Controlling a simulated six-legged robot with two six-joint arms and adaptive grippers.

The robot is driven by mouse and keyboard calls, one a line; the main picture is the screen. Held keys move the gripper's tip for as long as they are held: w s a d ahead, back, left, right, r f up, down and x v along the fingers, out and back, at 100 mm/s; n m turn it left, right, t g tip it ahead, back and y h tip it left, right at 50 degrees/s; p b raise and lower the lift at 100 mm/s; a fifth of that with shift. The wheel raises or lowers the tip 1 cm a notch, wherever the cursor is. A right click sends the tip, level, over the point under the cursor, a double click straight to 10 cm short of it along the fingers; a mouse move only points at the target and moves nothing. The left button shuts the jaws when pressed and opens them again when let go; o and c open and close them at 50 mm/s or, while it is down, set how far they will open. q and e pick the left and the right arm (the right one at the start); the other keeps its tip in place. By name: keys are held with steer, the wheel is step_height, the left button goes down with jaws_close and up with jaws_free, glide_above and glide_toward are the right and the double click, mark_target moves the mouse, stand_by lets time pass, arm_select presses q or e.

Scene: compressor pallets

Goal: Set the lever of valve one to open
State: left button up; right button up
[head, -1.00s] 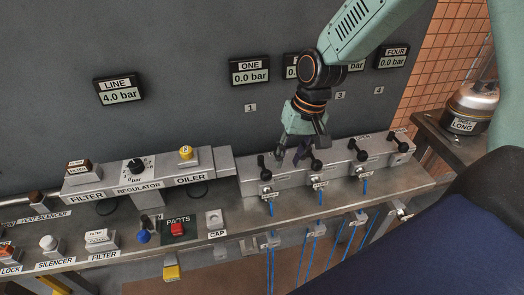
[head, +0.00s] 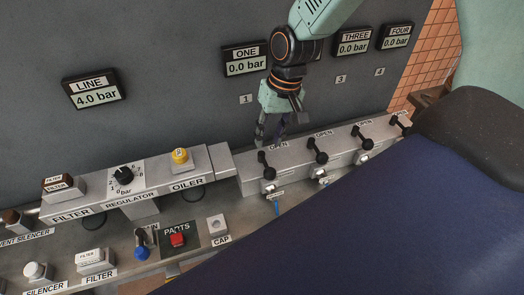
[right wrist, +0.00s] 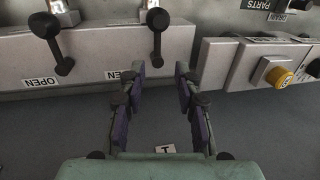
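The lever of valve one (head: 265,164) is the leftmost black lever on the grey valve block, with an OPEN label (head: 278,146) behind it. It slants much like its neighbours. In the right wrist view this lever (right wrist: 156,38) stands beyond the fingertips, with its label partly hidden by a finger. My right gripper (head: 270,136) is just behind the block near valve one. In the wrist view my right gripper (right wrist: 160,78) is open, its fingers apart with nothing between them. It appears not to touch the lever. My left gripper is not in view.
The lever of valve two (head: 317,151) stands close to the right, with more levers beyond. The oiler (head: 180,157) and regulator (head: 124,176) are to the left. Gauge ONE (head: 246,60) reads 0.0 bar and gauge LINE (head: 95,90) 4.0 bar on the wall.

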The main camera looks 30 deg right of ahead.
mark_target(265, 161)
steer(key=f, duration=0.2)
steer(key=s+f+b, duration=0.1)
steer(key=f, duration=0.1)
steer(key=shift+f, duration=0.2)
steer(key=shift+w+a+f+b, duration=0.15)
steer(key=shift+w+a+f, duration=0.05)
steer(key=shift+f, duration=0.2)
steer(key=shift+w+a+f+b, duration=0.15)
steer(key=shift+f, duration=0.2)
steer(key=shift+w+a+f, duration=0.15)
steer(key=shift+a+f, duration=0.05)
steer(key=shift+f, duration=0.05)
steer(key=shift+s+d+r, duration=0.1)
steer(key=shift+s+d, duration=0.15)
steer(key=shift+s, duration=0.05)
steer(key=shift+c, duration=0.5)
steer(key=shift+w+a, duration=0.2)
steer(key=shift+w, duration=0.05)
steer(key=c, duration=0.5)
jaws_close()
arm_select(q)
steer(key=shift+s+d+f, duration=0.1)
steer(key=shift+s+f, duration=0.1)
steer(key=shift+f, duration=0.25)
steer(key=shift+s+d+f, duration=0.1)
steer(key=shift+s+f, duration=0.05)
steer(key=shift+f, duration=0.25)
arm_select(e)
steer(key=shift+s+d, duration=0.1)
